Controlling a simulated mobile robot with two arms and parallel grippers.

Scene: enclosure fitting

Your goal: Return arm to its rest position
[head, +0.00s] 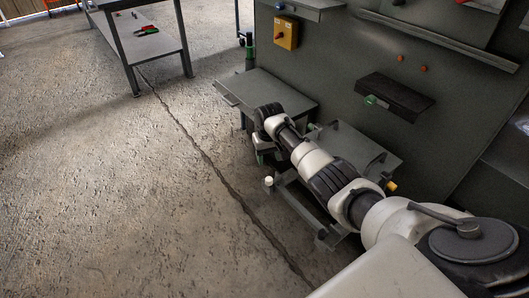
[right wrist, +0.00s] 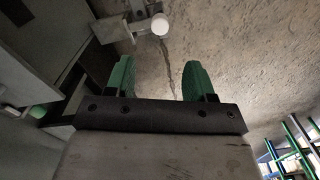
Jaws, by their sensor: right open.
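My right arm (head: 335,182) reaches from the lower right of the head view toward the grey enclosure. Its right gripper (head: 264,150) hangs beside the grey benches there, partly hidden by the wrist. In the right wrist view the right gripper (right wrist: 157,76) shows two green fingers set wide apart, with nothing between them. Floor shows beyond the gap. My left gripper is not in view.
A grey enclosure panel (head: 335,70) carries a yellow switch box (head: 286,33) and a dark ledge (head: 396,97). Grey benches (head: 262,92) (head: 355,148) stand below it. A white-capped post (head: 268,182) also shows in the wrist view (right wrist: 160,24). Open floor (head: 110,190) lies left.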

